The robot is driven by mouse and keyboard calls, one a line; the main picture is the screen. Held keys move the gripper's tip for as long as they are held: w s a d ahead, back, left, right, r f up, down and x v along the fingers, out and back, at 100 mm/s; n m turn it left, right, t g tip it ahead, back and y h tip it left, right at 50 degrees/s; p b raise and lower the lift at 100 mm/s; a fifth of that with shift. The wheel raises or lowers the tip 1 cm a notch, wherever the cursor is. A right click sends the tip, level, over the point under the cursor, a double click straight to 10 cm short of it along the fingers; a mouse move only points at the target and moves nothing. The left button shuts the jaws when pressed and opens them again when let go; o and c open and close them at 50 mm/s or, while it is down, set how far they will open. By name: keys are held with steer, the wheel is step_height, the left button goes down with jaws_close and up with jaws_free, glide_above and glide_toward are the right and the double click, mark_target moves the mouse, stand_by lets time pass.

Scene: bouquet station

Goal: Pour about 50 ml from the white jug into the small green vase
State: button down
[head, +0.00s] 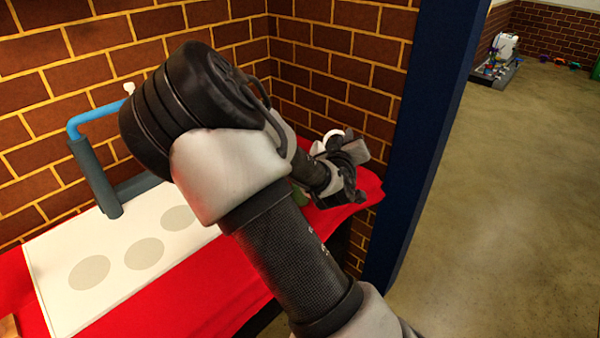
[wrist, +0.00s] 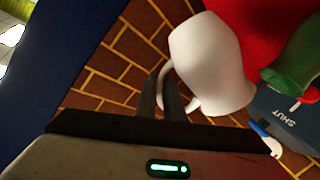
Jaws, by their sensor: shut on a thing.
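The white jug (wrist: 212,62) is in the wrist view, with the fingers of my gripper (wrist: 172,95) shut on its handle. The jug looks tilted in that view, but the camera is turned, so I cannot tell its true tilt. No liquid shows. The small green vase (wrist: 296,62) is beside the jug at the right edge of the wrist view, partly cut off. In the head view my gripper (head: 347,168) is over the right end of the red-covered table. My arm hides most of the jug and vase there; only a bit of green (head: 300,203) shows.
A white board (head: 60,255) with grey circles lies on the red cloth (head: 215,300). A grey post with a blue pipe (head: 95,117) stands behind it. A brick wall (head: 60,150) backs the table. A dark blue post (head: 425,130) stands close right of my gripper. A box marked SHUT (wrist: 270,103) is near the vase.

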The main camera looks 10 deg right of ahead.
steer(key=shift+w+a+r+n, duration=0.1)
steer(key=shift+a+r+n, duration=0.1)
steer(key=shift+r+n, duration=0.1)
stand_by(0.5)
steer(key=d+f+m+b, duration=0.1)
steer(key=f+m+b, duration=0.1)
steer(key=d+f+b, duration=0.1)
steer(key=b, duration=0.1)
steer(key=shift+s+d+f+m+y, duration=0.25)
steer(key=shift+d+f+m+y, duration=0.05)
steer(key=shift+f+m+y, duration=0.1)
steer(key=shift+f+m+b, duration=0.1)
steer(key=shift+m+b, duration=0.2)
steer(key=shift+d+f+m+y+b, duration=0.15)
steer(key=shift+f+m+y+b, duration=0.15)
steer(key=shift+f+b, duration=0.3)
steer(key=shift+d+f+m+g+b, duration=0.3)
steer(key=shift+m+b, duration=0.2)
steer(key=shift+b, duration=0.45)
steer(key=shift+f, duration=0.1)
